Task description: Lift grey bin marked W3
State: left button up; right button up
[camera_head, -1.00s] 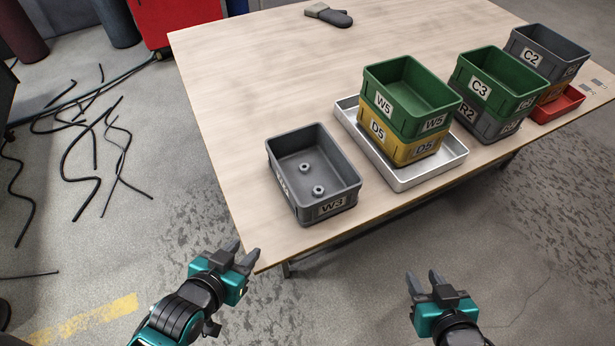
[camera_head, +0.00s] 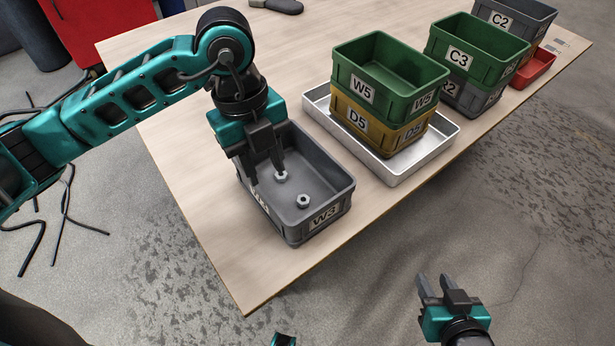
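The grey bin marked W3 (camera_head: 325,215) stands on the near left part of the table. Two small metal nuts lie in it, a nut (camera_head: 281,176) and a nearer nut (camera_head: 303,201). My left gripper (camera_head: 267,178) points down at the bin's left wall, fingers apart. One finger is near the wall and partly covers its label; the other reaches over the bin's inside. I cannot tell if either touches. The gripper and arm hide the bin's back left corner. My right gripper (camera_head: 436,283) is open and empty, off the table's front edge.
A silver tray (camera_head: 393,175) right of the bin holds a green W5 bin (camera_head: 375,85) stacked on a yellow D5 bin (camera_head: 380,135). Further right are a green C3 bin (camera_head: 465,60) on a grey one, a grey C2 bin and a red tray (camera_head: 535,68). The table (camera_head: 190,170) is bare at left.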

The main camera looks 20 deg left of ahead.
aim_at(258, 192)
pick_arm(q)
jog(key=shift+w+a+f+n+t+y, duration=0.15)
jog(key=shift+w+a+n+y, duration=0.2)
jog(key=shift+a, duration=0.3)
jog(key=shift+w+a+f+n+t+y, duration=0.15)
jog(key=shift+w+a+y, duration=0.25)
jog(key=shift+a, duration=0.2)
notch_tip(258, 192, down, 6)
jog(key=shift+s+r+b, duration=0.1)
jog(key=shift+r+b, duration=0.1)
jog(key=shift+b, duration=0.25)
jog(key=shift+w+a+f+b, duration=0.15)
jog(key=shift+f+b, duration=0.05)
jog(key=shift+f, duration=1.25)
jog(key=shift+w+a+f+b, duration=0.1)
jog(key=shift+a+f+b, duration=0.1)
jog(key=shift+f, duration=1.25)
jog(key=shift+c, duration=0.3)
grip_shut()
